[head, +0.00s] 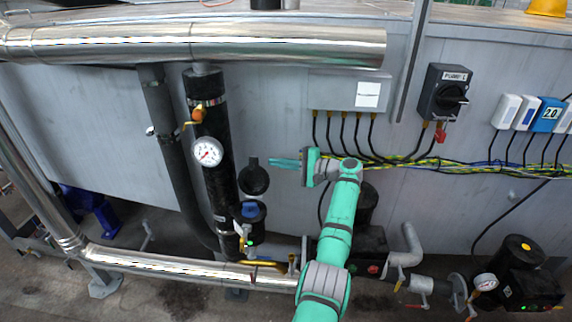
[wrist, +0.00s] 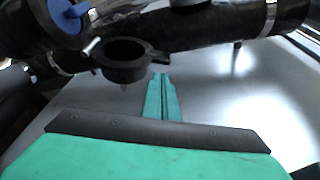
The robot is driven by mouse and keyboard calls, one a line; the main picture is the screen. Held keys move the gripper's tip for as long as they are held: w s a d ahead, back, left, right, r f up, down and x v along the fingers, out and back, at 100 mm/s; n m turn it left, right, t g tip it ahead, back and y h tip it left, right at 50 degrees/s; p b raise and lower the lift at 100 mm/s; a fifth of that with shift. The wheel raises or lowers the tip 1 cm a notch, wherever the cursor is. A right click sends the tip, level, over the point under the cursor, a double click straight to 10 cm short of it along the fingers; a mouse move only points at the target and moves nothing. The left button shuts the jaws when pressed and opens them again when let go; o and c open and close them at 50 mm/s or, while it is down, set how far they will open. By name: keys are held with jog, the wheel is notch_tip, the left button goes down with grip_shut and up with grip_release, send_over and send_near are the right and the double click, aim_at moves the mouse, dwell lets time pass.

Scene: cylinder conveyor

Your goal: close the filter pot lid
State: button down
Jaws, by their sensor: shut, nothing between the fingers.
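The filter pot (head: 252,232) is a small black upright pot with something blue (head: 249,210) in its top; part of it shows at the upper left of the wrist view (wrist: 42,28). Its round black lid (head: 253,181) stands open, raised above the pot. In the wrist view the lid (wrist: 122,72) appears as a dark ring-edged disc. My gripper (head: 271,162) is shut and empty, its green fingers pointing left, just right of and slightly above the lid. The fingertips (wrist: 160,76) show a gap to the lid. The hinge is unclear.
A black vertical pipe (head: 217,180) with a white gauge (head: 207,151) stands left of the lid. A grey wall panel (head: 285,110) is behind. A shiny horizontal pipe (head: 180,270) runs below the pot. Cables (head: 400,160) hang to the right.

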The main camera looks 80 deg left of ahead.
aim_at(266, 168)
jog(key=shift+x, duration=2.3)
jog(key=shift+s, duration=0.1)
